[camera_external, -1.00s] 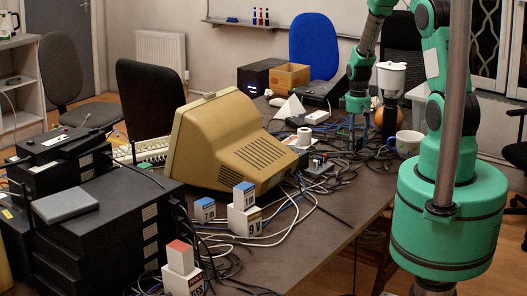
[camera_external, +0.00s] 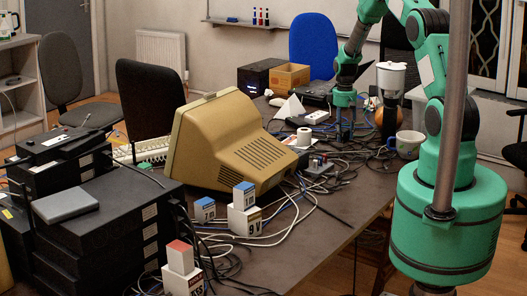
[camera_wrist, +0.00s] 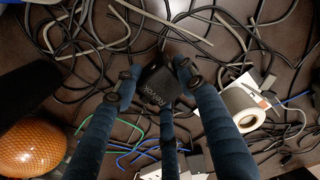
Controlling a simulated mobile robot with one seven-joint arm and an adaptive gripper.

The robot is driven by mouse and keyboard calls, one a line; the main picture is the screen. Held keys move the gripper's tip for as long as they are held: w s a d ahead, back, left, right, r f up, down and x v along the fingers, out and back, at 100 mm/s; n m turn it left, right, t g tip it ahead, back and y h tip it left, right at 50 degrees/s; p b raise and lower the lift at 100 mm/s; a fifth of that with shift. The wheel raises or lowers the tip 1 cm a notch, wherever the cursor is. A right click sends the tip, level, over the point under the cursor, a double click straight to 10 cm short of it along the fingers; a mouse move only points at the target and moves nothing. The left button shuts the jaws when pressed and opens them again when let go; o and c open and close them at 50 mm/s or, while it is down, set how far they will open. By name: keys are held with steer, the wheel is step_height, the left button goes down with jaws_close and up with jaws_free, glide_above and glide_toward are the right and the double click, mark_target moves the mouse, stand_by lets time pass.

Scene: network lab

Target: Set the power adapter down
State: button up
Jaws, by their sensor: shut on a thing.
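The power adapter (camera_wrist: 158,86) is a small black block with pale lettering. In the wrist view it sits between my fingertips, with black cable around it. My gripper (camera_wrist: 155,80) is shut on it, with fingers on both sides. In the external view my gripper (camera_external: 345,138) points down, low over the far right part of the table among dark cables.
Tangled cables (camera_wrist: 80,30) cover the table around the adapter. A tape roll (camera_wrist: 243,106) lies to the right and an orange ball (camera_wrist: 30,148) to the lower left in the wrist view. A mug (camera_external: 409,144) and a beige monitor (camera_external: 225,145) flank my gripper. Bare tabletop (camera_external: 305,245) shows nearer the front.

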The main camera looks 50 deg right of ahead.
mark_target(343, 141)
steer(key=shift+f+b, duration=0.4)
steer(key=shift+f, duration=1.3)
steer(key=shift+f, duration=0.15)
steer(key=o, duration=1.3)
step_height(343, 141, up, 12)
steer(key=shift+r+p, duration=0.15)
steer(key=shift+p, duration=0.85)
steer(key=shift+r, duration=0.1)
